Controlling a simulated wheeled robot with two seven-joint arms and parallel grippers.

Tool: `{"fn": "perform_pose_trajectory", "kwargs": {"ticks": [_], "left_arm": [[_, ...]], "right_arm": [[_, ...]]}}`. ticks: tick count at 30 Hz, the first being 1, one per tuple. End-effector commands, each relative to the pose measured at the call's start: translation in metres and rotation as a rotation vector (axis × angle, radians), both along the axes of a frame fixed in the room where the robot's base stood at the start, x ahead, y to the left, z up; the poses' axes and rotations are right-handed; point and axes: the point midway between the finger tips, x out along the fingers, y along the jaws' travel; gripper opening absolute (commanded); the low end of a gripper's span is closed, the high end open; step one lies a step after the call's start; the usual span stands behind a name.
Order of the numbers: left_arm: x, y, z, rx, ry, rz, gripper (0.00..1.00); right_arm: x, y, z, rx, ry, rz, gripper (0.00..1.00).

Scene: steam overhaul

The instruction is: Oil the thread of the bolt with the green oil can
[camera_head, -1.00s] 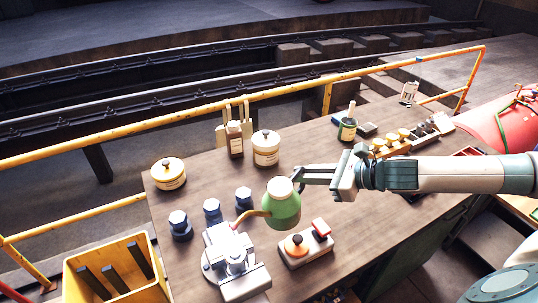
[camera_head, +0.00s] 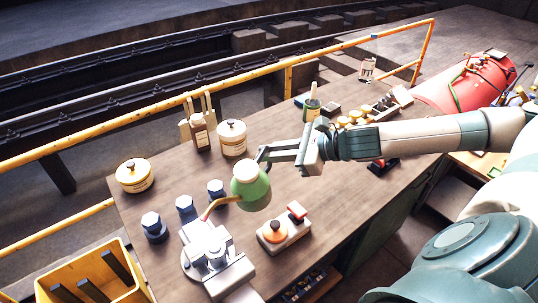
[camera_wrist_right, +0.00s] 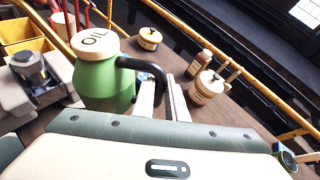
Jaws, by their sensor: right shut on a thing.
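The green oil can (camera_head: 252,192) has a cream lid and a thin copper spout (camera_head: 222,202) pointing left. My right gripper (camera_head: 264,156) is shut on its dark handle and holds it above the bench. In the right wrist view the can (camera_wrist_right: 104,82) is marked OIL, its black handle (camera_wrist_right: 148,70) running between the fingers (camera_wrist_right: 163,102). A grey vise (camera_head: 232,272) stands at the front left of the can, and the spout tip is over its far side. A hex-topped part (camera_wrist_right: 35,68) sits in the vise. I cannot make out the bolt's thread. My left gripper is not in view.
Several blue hex-topped pieces (camera_head: 186,206) stand left of the can. Cream tins (camera_head: 232,140) and a brown bottle (camera_head: 199,134) stand behind. A yellow bin (camera_head: 52,275) is at front left.

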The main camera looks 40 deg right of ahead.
Motion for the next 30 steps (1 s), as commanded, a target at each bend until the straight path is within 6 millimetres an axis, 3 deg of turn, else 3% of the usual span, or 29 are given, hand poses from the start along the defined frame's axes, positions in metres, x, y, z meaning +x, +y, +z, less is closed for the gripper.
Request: {"fn": "perform_pose_trajectory", "kwargs": {"ticks": [20, 30], "left_arm": [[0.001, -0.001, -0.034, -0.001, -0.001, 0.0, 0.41], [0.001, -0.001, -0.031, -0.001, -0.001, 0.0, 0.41]], "right_arm": [[-0.001, 0.003, 0.025, -0.268, -0.139, 0.001, 0.0], [-0.002, 0.004, 0.032, -0.293, -0.148, 0.001, 0.0]]}}
